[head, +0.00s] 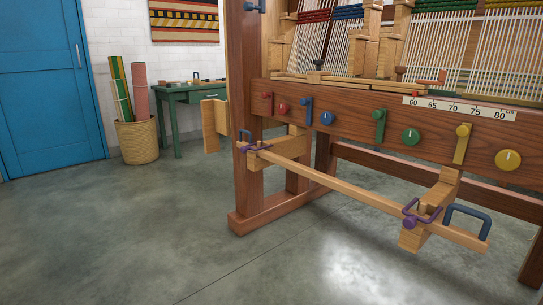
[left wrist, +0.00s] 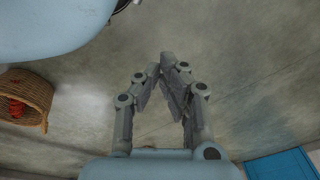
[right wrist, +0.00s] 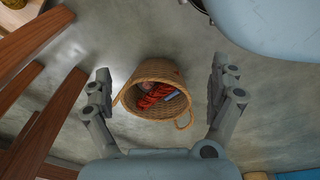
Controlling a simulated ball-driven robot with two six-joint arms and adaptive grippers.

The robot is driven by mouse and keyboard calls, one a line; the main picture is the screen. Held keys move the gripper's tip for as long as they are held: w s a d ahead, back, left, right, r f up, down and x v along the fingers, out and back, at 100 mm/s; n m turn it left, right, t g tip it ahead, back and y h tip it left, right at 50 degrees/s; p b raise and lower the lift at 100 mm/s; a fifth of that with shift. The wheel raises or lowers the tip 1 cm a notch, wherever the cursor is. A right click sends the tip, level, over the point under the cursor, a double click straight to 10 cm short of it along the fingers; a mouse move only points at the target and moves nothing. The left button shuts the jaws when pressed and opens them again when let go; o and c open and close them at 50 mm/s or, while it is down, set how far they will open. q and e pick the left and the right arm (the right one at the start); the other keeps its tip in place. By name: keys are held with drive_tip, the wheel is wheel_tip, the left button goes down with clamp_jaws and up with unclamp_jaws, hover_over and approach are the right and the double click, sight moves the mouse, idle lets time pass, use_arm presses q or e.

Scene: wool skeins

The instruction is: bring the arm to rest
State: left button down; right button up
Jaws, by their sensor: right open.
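My right gripper (right wrist: 159,72) is open in the right wrist view, its two fingers wide apart with nothing held between them. Beyond the fingers, on the floor, a wicker basket (right wrist: 160,72) holds red wool, a pinkish item and a small blue item. My left gripper (left wrist: 168,58) is in the left wrist view with its fingertips together and nothing visible between them. A wicker basket (left wrist: 38,88) with red contents shows at the left edge of that view. Neither gripper nor arm shows in the head view.
A wooden loom (head: 350,125) with coloured levers and knobs fills the head view's right side. A wooden bar (head: 340,187) with purple clamps juts out in front. A basket of rolls (head: 137,141) and a green table (head: 190,95) stand behind. Open floor (head: 130,220) lies at left.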

use_arm(q)
drive_tip(key=s+a+f+g+p, duration=0.1)
drive_tip(key=s+a+f+p, duration=0.1)
drive_tip(key=s+p, duration=1.1)
drive_tip(key=s+f, duration=0.1)
drive_tip(key=s, duration=0.3)
drive_tip(key=shift+s, duration=0.35)
use_arm(e)
drive_tip(key=s+d+f+g, duration=0.1)
drive_tip(key=s+d+f, duration=0.1)
drive_tip(key=s, duration=1.5)
drive_tip(key=shift+s+f, duration=0.35)
drive_tip(key=shift+f, duration=0.15)
use_arm(q)
drive_tip(key=shift+r, duration=0.1)
